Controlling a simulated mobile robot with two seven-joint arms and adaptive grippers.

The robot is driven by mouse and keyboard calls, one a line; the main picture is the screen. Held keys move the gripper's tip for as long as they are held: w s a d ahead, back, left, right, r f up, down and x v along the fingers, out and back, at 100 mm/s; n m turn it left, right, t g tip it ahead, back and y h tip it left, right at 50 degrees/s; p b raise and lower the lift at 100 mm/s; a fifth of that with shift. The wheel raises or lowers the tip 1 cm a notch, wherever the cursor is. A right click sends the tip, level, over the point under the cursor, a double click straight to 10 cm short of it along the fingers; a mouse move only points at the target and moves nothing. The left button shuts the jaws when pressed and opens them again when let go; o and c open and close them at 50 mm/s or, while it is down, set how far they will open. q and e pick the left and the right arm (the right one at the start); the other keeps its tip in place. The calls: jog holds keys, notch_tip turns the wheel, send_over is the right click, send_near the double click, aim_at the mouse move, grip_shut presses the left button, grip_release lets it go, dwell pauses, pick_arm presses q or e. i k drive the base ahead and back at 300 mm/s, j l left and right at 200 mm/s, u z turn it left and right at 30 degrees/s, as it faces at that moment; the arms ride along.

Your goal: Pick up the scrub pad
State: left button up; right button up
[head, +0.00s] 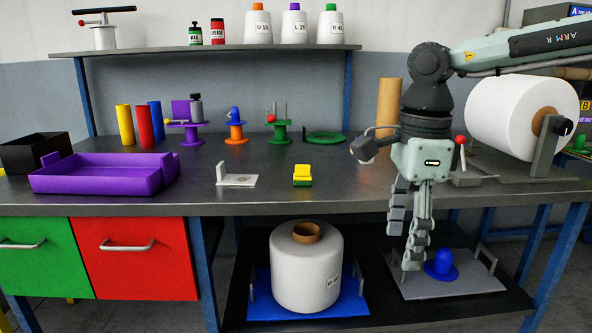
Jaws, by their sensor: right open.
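The scrub pad appears to be the small yellow and green block (302,173) on the grey table (270,199), near its front edge and right of centre. It stands apart from other things and is fully visible. My right gripper (408,228) hangs to the right of the block with its fingers spread. My left gripper is not in view.
A metal bracket (237,180) stands left of the block, and a purple tray (105,178) farther left. Colored stands (235,130) line the back. A brown tube (389,105) is behind my right gripper. A white bobbin (307,268) sits on the lower shelf.

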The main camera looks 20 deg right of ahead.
aim_at(302, 176)
jog(key=i, duration=1.6)
